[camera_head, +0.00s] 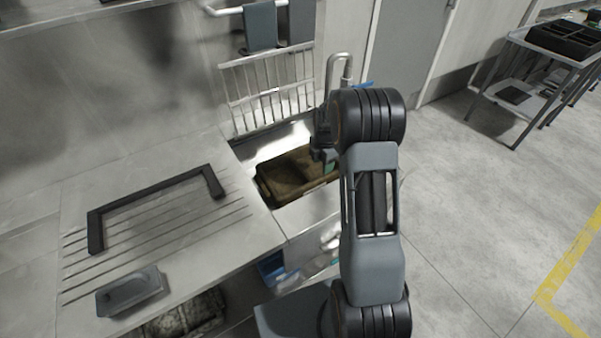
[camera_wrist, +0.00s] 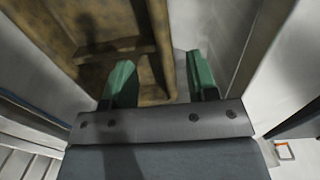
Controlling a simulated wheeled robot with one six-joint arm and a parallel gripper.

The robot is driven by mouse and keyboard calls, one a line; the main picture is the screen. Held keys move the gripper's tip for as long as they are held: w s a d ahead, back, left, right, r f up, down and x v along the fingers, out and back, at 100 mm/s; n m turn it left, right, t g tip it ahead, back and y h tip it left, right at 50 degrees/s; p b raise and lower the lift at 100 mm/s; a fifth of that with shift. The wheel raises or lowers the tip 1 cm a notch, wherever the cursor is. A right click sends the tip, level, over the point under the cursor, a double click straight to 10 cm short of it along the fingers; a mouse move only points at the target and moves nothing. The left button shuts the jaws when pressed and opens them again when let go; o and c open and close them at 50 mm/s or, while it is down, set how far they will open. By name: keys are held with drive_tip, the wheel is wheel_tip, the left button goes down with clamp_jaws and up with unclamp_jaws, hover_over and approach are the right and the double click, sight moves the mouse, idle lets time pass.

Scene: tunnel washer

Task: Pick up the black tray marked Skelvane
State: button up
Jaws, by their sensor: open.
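A dark tray (camera_head: 292,176), its inside stained brown, sits in the sink basin. No name on it is readable, so I cannot tell whether it is the Skelvane one. My gripper (camera_head: 325,163) is open at the tray's right end. In the wrist view the green fingers (camera_wrist: 160,66) are apart. The tray's brown inside (camera_wrist: 105,45) lies by the left finger, and its side wall appears to run between the fingers. The right finger is over the grey basin. I cannot tell whether either finger touches the tray. My arm hides part of the sink's right side.
A black compartment tray (camera_head: 566,40) sits on a metal cart at the right. A black U-shaped frame (camera_head: 155,200) and a small grey tray (camera_head: 130,291) lie on the drainboard. A wire rack (camera_head: 268,90) and a tap (camera_head: 340,66) stand behind the sink. Floor at the right is clear.

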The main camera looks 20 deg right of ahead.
sight(322, 177)
wheel_tip(322, 177, down, 6)
drive_tip(key=shift+r, duration=0.25)
drive_tip(key=shift+d+f, duration=0.2)
drive_tip(key=shift+f, duration=2.45)
clamp_jaws()
